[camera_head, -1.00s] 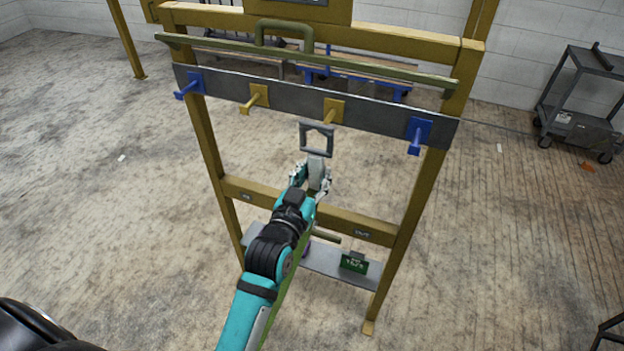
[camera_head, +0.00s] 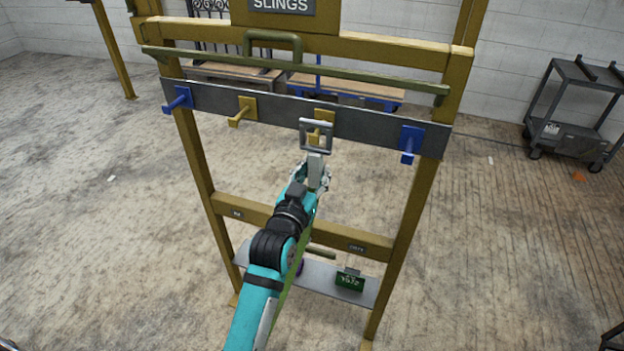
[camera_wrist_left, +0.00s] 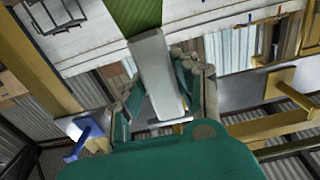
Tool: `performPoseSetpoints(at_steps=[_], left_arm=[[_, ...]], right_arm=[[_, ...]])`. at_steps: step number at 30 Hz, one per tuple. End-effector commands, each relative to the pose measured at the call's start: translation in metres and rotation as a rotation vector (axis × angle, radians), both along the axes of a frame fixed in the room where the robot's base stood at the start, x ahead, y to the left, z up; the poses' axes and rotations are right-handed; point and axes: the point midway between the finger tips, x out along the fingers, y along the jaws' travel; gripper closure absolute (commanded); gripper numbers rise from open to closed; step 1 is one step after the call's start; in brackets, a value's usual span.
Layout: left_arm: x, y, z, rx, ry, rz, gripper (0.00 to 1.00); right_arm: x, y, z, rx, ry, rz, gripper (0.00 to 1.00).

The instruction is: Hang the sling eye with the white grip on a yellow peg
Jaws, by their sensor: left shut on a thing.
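My left gripper (camera_head: 314,178) is shut on the pale white-grey grip (camera_head: 315,163) of a sling eye. The eye is a grey squarish frame (camera_head: 302,136) held upright above the fingers. In the head view it overlaps the right yellow peg (camera_head: 320,131), which shows through its opening. I cannot tell whether the peg passes through the eye. The left yellow peg (camera_head: 240,115) is bare. In the left wrist view the grip (camera_wrist_left: 158,75) lies between the fingers, with a green strap (camera_wrist_left: 135,14) beyond it. My right gripper is not in view.
The pegs sit on a grey rail (camera_head: 285,108) of a yellow frame. Blue pegs stand at the left end (camera_head: 178,99) and right end (camera_head: 410,146). A green bar (camera_head: 370,80) runs above. Below is a shelf (camera_head: 318,275) with a green tag (camera_head: 350,281). A cart (camera_head: 575,100) stands far right.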

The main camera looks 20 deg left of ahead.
Motion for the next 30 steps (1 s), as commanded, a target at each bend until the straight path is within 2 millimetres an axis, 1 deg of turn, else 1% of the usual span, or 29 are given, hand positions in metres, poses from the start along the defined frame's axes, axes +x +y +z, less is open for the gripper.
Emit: performPoseSetpoints(at_steps=[5, 16, 30], left_arm=[[0.010, 0.000, 0.000, 0.000, -0.004, 0.000, 1.00], [0.024, -0.001, -0.006, 0.001, -0.004, -0.001, 1.00], [0.026, -0.001, -0.011, 0.001, -0.004, -0.001, 1.00]], right_arm=[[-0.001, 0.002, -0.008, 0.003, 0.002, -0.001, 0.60], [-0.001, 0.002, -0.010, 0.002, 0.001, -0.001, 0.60], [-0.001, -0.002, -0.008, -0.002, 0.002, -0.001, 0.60]])
